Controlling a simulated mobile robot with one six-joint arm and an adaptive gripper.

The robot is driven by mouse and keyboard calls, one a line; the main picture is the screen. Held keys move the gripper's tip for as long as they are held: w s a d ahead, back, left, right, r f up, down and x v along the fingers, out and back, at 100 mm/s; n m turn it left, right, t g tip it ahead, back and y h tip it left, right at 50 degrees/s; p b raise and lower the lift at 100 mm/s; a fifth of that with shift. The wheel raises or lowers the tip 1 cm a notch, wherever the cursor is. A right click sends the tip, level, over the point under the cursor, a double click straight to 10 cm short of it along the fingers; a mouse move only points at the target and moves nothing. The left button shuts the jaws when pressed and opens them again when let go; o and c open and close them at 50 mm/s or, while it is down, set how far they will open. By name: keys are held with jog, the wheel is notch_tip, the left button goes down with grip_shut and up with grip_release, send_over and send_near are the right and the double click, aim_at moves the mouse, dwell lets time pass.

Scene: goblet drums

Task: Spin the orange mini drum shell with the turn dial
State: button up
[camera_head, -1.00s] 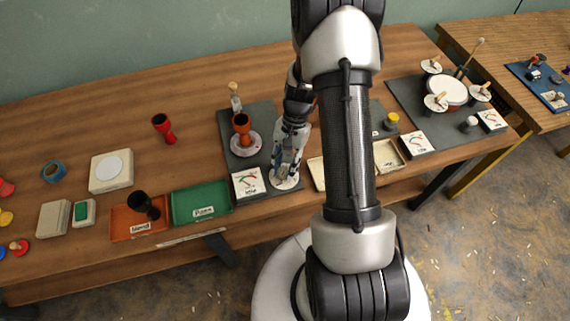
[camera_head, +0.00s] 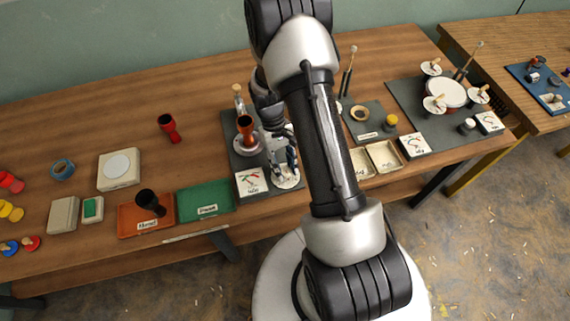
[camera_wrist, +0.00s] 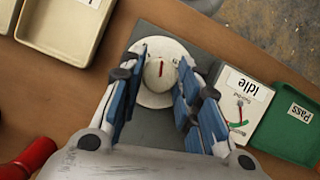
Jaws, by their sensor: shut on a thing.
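The orange mini drum shell (camera_head: 246,130) stands upright on a pale round plate (camera_head: 247,146) on a dark mat. The turn dial (camera_head: 287,184) is at the mat's front edge; in the wrist view its white knob (camera_wrist: 158,73) carries a red mark and sits on a white disc. My gripper (camera_head: 282,172) is down over the dial from the far side. In the wrist view, the blue-padded fingers of my gripper (camera_wrist: 162,62) are shut on the knob from both sides. The arm hides part of the mat.
A gauge card (camera_wrist: 245,98) reading "idle" stands beside the dial. A green "Pass" tray (camera_head: 205,200) and an orange tray (camera_head: 132,220) holding a dark goblet lie left. A red goblet (camera_head: 169,128) stands behind them. Cream trays (camera_head: 385,156) lie right.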

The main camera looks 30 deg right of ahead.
jog(key=n+h, duration=0.1)
jog(key=n, duration=0.2)
jog(key=n+h+p, duration=0.1)
jog(key=n, duration=0.2)
jog(key=shift+a+t, duration=0.15)
jog(key=shift+t, duration=0.15)
jog(key=shift+n+h, duration=0.3)
jog(key=o, duration=1)
jog(key=shift+o, duration=0.2)
jog(key=shift+r, duration=0.1)
jog(key=v, duration=1.2)
